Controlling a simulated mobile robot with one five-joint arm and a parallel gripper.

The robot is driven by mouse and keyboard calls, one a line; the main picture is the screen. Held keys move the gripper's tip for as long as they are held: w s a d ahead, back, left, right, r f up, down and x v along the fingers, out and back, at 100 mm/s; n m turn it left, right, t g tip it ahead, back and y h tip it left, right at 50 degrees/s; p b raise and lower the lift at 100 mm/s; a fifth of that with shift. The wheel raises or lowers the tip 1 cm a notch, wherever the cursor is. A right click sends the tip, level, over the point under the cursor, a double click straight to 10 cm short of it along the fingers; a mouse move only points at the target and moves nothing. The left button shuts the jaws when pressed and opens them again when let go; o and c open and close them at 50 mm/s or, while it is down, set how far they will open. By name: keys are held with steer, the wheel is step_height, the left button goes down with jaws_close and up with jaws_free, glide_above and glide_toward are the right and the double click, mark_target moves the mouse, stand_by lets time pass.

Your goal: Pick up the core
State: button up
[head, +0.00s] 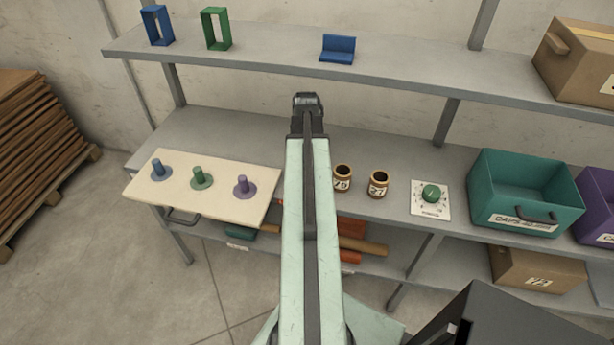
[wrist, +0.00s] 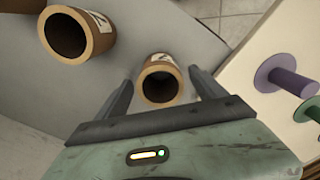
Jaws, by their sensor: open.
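Two short brown tubular cores with white number labels stand on the workbench, a left core (head: 342,179) and a right core (head: 378,184) in the head view. In the wrist view one core (wrist: 158,66) shows between the two fingers of my gripper (wrist: 160,78), its open end facing the camera. The fingers are apart, with gaps on both sides of it; whether their tips reach down beside it I cannot tell. A second core (wrist: 75,36) lies outside them at upper left. In the head view my gripper (head: 308,99) is above the arm, which hides the bench behind it.
A pale board (head: 220,205) with blue, green and purple flanged pegs lies left of my arm. The upper shelf (head: 270,60) runs along the back.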

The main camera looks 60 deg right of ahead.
step_height(320, 180, down, 4)
steer(key=shift+r+b, duration=0.2)
steer(key=shift+b, duration=0.9)
steer(key=shift+r, duration=0.2)
steer(key=shift+c, duration=0.3)
steer(key=c, duration=1.4)
steer(key=shift+r, duration=0.1)
